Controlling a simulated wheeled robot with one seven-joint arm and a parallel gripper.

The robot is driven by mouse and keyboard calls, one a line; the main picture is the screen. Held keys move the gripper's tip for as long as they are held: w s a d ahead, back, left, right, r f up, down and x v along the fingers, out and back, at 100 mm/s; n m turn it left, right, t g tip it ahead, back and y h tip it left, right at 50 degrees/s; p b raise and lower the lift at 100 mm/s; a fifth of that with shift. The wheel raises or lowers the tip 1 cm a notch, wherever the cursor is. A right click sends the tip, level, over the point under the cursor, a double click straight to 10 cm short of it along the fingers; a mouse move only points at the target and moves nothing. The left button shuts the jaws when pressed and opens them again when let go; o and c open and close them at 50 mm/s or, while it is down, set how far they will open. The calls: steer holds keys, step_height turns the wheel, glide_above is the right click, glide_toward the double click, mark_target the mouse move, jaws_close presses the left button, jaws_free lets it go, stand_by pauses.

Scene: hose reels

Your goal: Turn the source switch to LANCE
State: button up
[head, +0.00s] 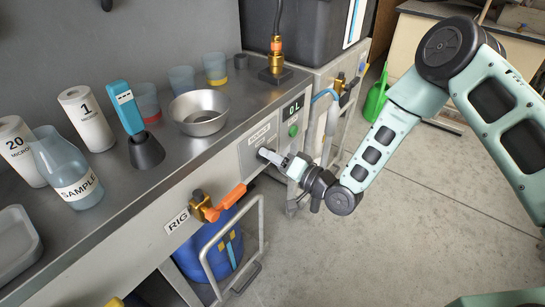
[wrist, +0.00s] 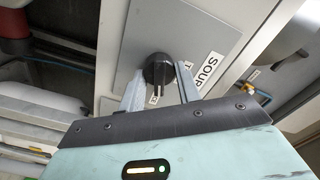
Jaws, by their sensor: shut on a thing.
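The source switch is a round black knob (wrist: 157,66) with a white pointer line, on a grey plate in the wrist view. Its line points down the picture, towards my gripper. A label starting "SOU" (wrist: 208,70) is beside it; smaller labels by the knob are partly covered by my fingers, and I cannot read LANCE. My gripper (wrist: 160,80) has one finger on each side of the knob and is shut on it. In the head view my gripper (head: 270,156) reaches the panel below the SOURCE label (head: 259,134) and hides most of the knob.
A 0 L display (head: 293,108) and green button (head: 293,130) are right of the switch. An orange-handled valve (head: 226,199) by the RIG label juts out at lower left. A metal bowl (head: 199,112) and sample jug (head: 66,170) stand on the bench.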

stand_by(0.3)
steer(key=o, duration=1)
steer(key=shift+c, duration=0.2)
steer(key=p+v, duration=0.1)
steer(key=v, duration=1.6)
steer(key=shift+s+d, duration=0.2)
